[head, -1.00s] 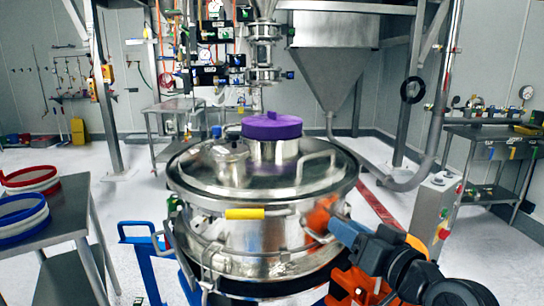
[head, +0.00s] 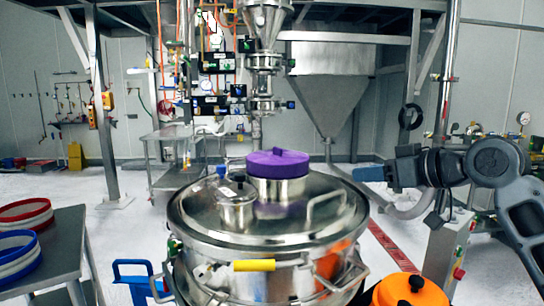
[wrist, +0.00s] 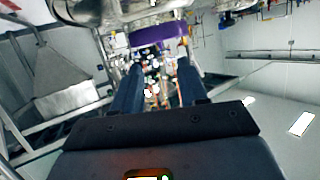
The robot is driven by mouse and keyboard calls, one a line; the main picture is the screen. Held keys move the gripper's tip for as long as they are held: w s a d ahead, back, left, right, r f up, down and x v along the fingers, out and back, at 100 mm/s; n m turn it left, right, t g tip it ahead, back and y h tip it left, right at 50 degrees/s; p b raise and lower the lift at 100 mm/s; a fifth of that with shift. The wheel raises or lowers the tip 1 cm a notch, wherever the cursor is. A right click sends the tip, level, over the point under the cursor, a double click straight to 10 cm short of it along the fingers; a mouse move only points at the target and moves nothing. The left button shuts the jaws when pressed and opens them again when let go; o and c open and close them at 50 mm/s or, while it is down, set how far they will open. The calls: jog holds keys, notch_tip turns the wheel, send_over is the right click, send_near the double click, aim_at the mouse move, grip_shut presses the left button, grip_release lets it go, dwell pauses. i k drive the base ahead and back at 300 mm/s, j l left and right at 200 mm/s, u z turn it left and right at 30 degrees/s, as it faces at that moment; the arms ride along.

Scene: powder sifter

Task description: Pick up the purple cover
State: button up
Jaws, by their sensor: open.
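The purple cover (head: 277,162) sits on the short steel neck on top of the shiny round sifter (head: 270,215). It also shows in the wrist view (wrist: 159,34), at the top, beyond and roughly between my two fingers. My gripper (head: 368,173) is to the right of the cover in the head view, at about its height, with its tip pointing left. A clear gap separates them. In the wrist view the gripper (wrist: 161,68) has its two dark fingers apart and nothing between them.
A small steel cap (head: 236,207) stands left of the cover on the lid, and a lid handle (head: 326,203) rises at right. A hopper (head: 328,90) stands behind. A side table (head: 60,250) with red and blue rings is at left.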

aim_at(277, 162)
jog(key=i+j, duration=0.65)
jog(key=i, duration=0.05)
